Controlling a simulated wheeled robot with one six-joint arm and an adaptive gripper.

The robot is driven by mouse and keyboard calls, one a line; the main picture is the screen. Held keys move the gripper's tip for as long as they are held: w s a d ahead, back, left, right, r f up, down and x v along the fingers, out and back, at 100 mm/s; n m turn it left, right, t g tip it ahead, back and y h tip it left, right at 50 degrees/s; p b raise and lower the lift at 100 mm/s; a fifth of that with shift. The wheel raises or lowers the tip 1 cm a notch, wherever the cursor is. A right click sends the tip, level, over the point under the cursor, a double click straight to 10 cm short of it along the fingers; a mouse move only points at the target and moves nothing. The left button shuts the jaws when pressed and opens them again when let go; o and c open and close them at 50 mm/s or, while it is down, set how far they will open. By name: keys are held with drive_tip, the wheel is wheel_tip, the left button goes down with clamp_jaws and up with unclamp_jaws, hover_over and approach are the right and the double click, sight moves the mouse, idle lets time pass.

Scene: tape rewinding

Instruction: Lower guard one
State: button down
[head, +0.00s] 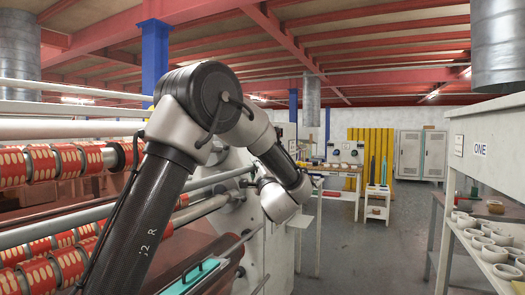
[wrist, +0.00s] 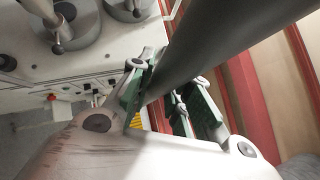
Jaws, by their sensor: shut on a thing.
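In the wrist view my gripper (wrist: 166,98) has its green-padded fingers closed on a thick dark grey bar (wrist: 215,40). The bar slants from the upper right down between the fingers, and its lower end is hidden by them. I cannot tell whether this bar is guard one or a part of it. In the head view my arm bends over the rewinding machine (head: 254,262), and the gripper is mostly hidden at the far end of the arm. A teal panel (head: 190,280) with a dark handle lies low on the machine; nothing on it reads as a guard number.
Red patterned rolls (head: 70,160) sit on shafts at the left. A shelf (head: 505,105) marked ONE, with several pale rings, stands at the right. Open grey floor (head: 350,245) lies between. In the wrist view a red button (wrist: 52,97) shows on a white panel.

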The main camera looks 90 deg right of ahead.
drive_tip(key=w+d+f, duration=0.4)
drive_tip(key=w+f, duration=0.4)
drive_tip(key=w, duration=0.2)
drive_tip(key=shift+f, duration=0.35)
drive_tip(key=c, duration=1.3)
unclamp_jaws()
drive_tip(key=shift+w+d, duration=0.1)
drive_tip(key=v, duration=1.2)
